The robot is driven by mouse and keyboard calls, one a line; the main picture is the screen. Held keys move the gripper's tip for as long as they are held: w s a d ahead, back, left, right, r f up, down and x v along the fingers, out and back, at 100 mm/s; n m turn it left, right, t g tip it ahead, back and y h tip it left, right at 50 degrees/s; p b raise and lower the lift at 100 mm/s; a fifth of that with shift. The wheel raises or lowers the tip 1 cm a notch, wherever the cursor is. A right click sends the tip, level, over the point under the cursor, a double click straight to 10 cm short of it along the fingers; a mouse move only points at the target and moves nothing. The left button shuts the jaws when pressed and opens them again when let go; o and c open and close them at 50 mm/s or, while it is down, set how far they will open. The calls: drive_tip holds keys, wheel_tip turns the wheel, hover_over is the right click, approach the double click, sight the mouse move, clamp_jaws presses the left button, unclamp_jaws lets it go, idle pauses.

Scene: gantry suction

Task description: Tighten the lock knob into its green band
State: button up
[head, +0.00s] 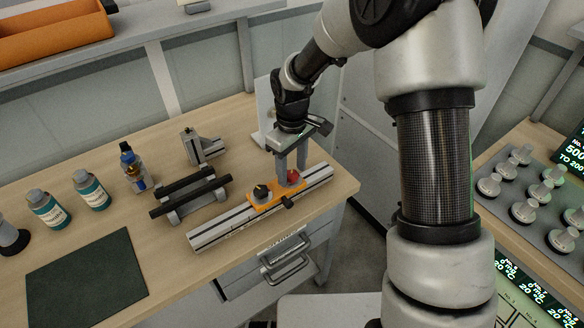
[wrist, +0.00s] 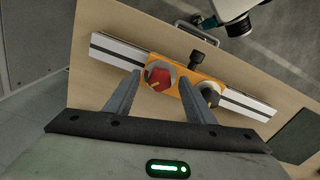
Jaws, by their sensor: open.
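An orange carriage (head: 264,203) sits on a silver rail (head: 215,232) at the table's front right; it also shows in the wrist view (wrist: 182,72). It bears a red knob (head: 293,176), a black knob (head: 261,191) and a black side knob (head: 288,202) on its near side. The red knob (wrist: 159,77) and black knob (wrist: 211,95) sit on pale round dials. I cannot tell which is the lock knob, and no green band can be made out. My gripper (wrist: 160,79) is open, pointing down, with its fingers on either side of the red knob. Contact cannot be told.
Left of the rail stand a black-barred rack (head: 190,194), a grey metal block (head: 203,146) and several bottles (head: 92,190). A dark mat (head: 87,277) lies at the front left. A panel of pale knobs (head: 524,190) is at the right.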

sight(292, 174)
drive_tip(key=shift+r, duration=0.1)
wheel_tip(292, 174, up, 17)
drive_tip(key=shift+r+p, duration=0.15)
drive_tip(key=shift+p, duration=0.15)
